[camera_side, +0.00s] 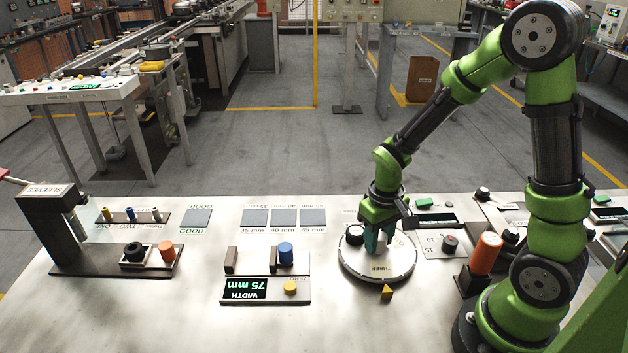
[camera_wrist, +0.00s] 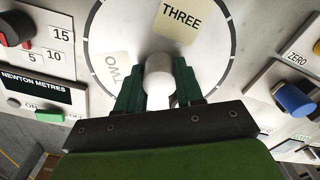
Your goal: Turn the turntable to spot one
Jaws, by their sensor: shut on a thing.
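The turntable (camera_side: 350,265) is a round white disc on the bench, with a dark rim. Its THREE label (camera_side: 382,268) faces the front, close to an orange-yellow pointer (camera_side: 387,292) on the bench. My gripper (camera_side: 377,243) is over the disc, pointing down. In the wrist view my gripper (camera_wrist: 158,88) is shut on the white central knob (camera_wrist: 158,68).
An orange cylinder (camera_side: 486,254) stands to the right. The width gauge (camera_side: 245,289) with a blue knob (camera_side: 286,252) is to the left. The bench in front of the disc is mostly clear.

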